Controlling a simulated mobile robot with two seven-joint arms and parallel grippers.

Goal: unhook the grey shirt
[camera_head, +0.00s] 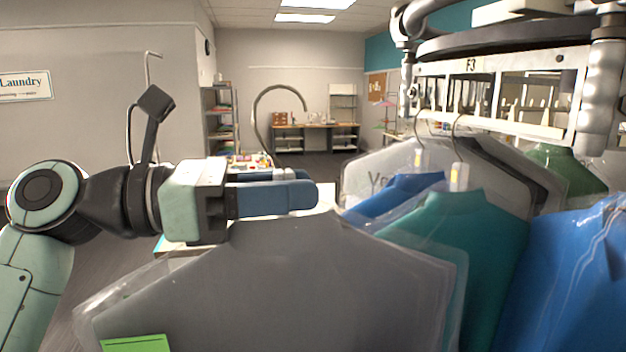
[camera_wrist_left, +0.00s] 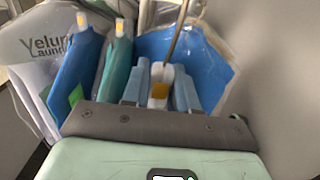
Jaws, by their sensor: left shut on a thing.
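The grey shirt (camera_head: 310,270), in a clear cover, hangs in front of me, below my left gripper (camera_head: 300,194). The gripper is shut on the shirt's hanger, just above the collar. In the left wrist view, the white hanger neck with an orange mark (camera_wrist_left: 158,88) sits between the fingers, with its wire rising above. In the head view, the curved hanger hook (camera_head: 256,105) stands above the gripper, its end apart from the rail (camera_head: 490,125) at right. My right gripper is not in view.
A teal shirt (camera_head: 470,240), a blue shirt (camera_head: 575,265) and a green shirt (camera_head: 565,168) hang close together at right. A white covered garment (camera_head: 365,170) hangs behind them. A thin metal stand (camera_head: 148,75) rises at left. Shelves and a table stand far back.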

